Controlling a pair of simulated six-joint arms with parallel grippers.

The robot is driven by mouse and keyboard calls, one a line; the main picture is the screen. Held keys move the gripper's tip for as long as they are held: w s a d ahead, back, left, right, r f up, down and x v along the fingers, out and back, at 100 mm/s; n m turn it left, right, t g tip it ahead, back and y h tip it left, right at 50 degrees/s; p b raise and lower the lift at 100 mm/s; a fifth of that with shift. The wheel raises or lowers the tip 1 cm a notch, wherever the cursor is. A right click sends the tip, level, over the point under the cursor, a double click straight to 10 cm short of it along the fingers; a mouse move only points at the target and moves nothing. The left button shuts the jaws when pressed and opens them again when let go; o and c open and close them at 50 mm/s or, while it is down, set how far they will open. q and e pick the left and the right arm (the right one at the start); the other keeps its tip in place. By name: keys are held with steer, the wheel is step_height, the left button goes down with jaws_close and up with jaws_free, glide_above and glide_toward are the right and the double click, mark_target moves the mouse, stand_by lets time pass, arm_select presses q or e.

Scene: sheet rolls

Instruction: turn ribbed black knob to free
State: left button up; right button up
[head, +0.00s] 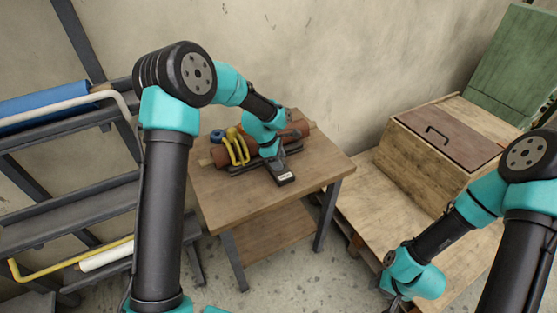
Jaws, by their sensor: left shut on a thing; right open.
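A small wooden table (240,205) carries a reddish-brown roll (221,155) lying across a dark stand (284,177) with a pale label at its front end. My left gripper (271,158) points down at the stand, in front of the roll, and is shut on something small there. The ribbed black knob cannot be made out apart from the gripper and wrist covering that spot; the grip is at its likely place. My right gripper (395,300) is open, low over the bench at the right, partly cut off by the lower edge.
A yellow handled tool (236,146) and a blue ring-like thing (217,136) sit at the roll's left end. A rack with a blue roll (45,99) stands left. The table's front is clear.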

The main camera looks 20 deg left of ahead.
arm_select(q)
steer(key=shift+s+n+t, duration=0.1)
steer(key=shift+n+t, duration=0.5)
steer(key=shift+n, duration=0.8)
steer(key=o, duration=0.9)
steer(key=shift+r, duration=0.1)
steer(key=v, duration=1.7)
steer(key=shift+d+r, duration=0.2)
